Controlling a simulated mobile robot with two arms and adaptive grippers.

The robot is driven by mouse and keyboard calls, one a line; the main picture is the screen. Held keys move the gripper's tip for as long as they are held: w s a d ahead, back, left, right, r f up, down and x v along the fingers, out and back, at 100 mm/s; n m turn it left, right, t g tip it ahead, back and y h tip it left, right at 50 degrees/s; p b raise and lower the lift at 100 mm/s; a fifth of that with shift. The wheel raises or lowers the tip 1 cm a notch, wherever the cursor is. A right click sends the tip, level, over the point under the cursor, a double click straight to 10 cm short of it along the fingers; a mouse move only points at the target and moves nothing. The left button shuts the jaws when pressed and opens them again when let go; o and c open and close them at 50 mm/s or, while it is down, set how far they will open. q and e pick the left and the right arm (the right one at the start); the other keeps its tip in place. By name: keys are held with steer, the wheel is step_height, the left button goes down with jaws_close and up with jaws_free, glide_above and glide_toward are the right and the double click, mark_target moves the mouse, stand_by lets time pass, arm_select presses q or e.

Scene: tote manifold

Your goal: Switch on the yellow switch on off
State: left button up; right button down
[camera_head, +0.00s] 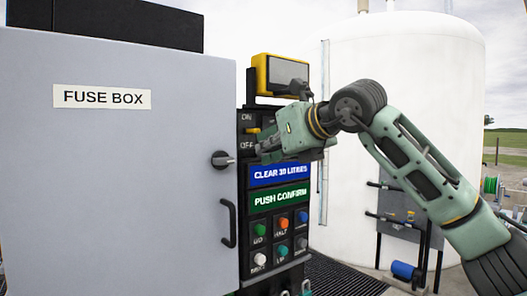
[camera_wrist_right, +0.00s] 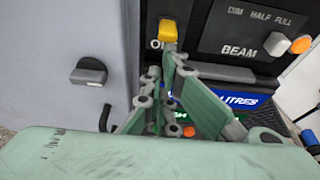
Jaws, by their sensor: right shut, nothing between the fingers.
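The yellow switch (camera_head: 253,131) sits on the black control panel (camera_head: 243,180), between the ON and OFF labels in the head view. In the right wrist view the yellow switch (camera_wrist_right: 169,31) is at top centre, with a label partly hidden below it. My right gripper (camera_head: 262,152) is shut and empty. Its fingertips are just below the switch, near the panel face. In the right wrist view my right gripper (camera_wrist_right: 163,66) points up toward the switch; I cannot tell whether it touches it. My left gripper is out of view.
The grey fuse box (camera_head: 120,180) stands just left of the panel, with a black knob (camera_head: 222,160) and handle (camera_head: 229,222) sticking out. A yellow-framed display (camera_head: 281,75) is above the panel. Coloured buttons (camera_head: 281,225) are below. A white tank (camera_head: 410,90) stands behind.

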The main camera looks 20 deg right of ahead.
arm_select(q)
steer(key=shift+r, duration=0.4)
arm_select(e)
steer(key=shift+s+a+r+g, duration=0.1)
steer(key=shift+s+r+g, duration=0.15)
steer(key=shift+r, duration=0.25)
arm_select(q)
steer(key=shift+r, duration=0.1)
arm_select(e)
steer(key=shift+w, duration=0.1)
arm_select(q)
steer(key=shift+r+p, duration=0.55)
steer(key=shift+p, duration=0.2)
arm_select(e)
steer(key=shift+r, duration=0.8)
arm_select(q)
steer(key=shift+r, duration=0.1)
